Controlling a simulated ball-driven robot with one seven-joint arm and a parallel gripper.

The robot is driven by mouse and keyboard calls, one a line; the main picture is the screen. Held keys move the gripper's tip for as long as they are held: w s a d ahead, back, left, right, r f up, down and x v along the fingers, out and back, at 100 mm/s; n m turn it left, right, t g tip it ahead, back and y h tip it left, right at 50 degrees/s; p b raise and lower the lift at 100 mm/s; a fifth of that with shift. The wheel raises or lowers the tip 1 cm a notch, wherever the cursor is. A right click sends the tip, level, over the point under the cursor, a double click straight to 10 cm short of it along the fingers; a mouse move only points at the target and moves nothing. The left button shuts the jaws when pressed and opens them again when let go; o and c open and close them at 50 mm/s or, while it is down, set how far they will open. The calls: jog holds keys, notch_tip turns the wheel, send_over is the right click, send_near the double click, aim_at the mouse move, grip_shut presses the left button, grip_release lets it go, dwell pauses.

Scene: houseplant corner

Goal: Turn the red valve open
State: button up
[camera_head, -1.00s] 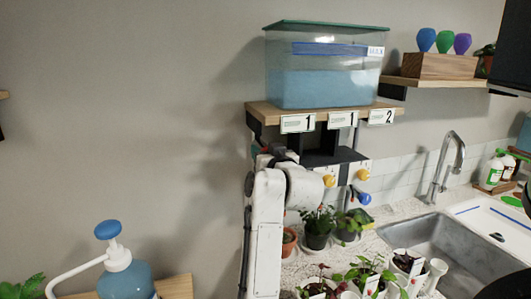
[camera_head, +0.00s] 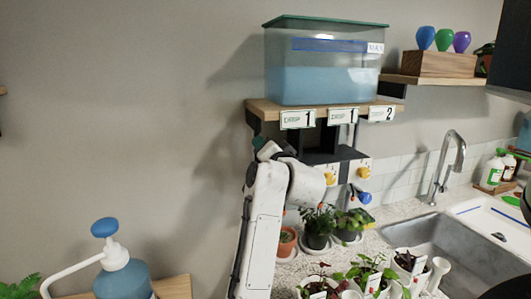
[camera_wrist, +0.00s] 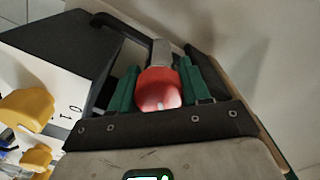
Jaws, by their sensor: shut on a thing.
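The red valve (camera_wrist: 159,92) is a round red knob on a grey stem in the wrist view. My gripper (camera_wrist: 158,76) has its two green fingers shut on the sides of the knob. In the head view my white arm reaches up to the valve panel (camera_head: 348,166) under the shelf. There the arm hides the red valve and my fingers. How far the valve is turned cannot be read.
A water tank (camera_head: 322,85) stands on the shelf above. Potted plants (camera_head: 318,226) and a sink (camera_head: 450,245) are below. The wall at left is clear.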

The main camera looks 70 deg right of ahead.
jog(key=m+b, duration=0.1)
jog(key=m, duration=0.3)
jog(key=shift+m, duration=0.3)
jog(key=shift+s+f+m+b, duration=0.15)
jog(key=shift+m+b, duration=0.35)
jog(key=shift+m, duration=1.4)
jog(key=o, duration=1)
jog(key=shift+d, duration=0.1)
jog(key=shift+c, duration=0.2)
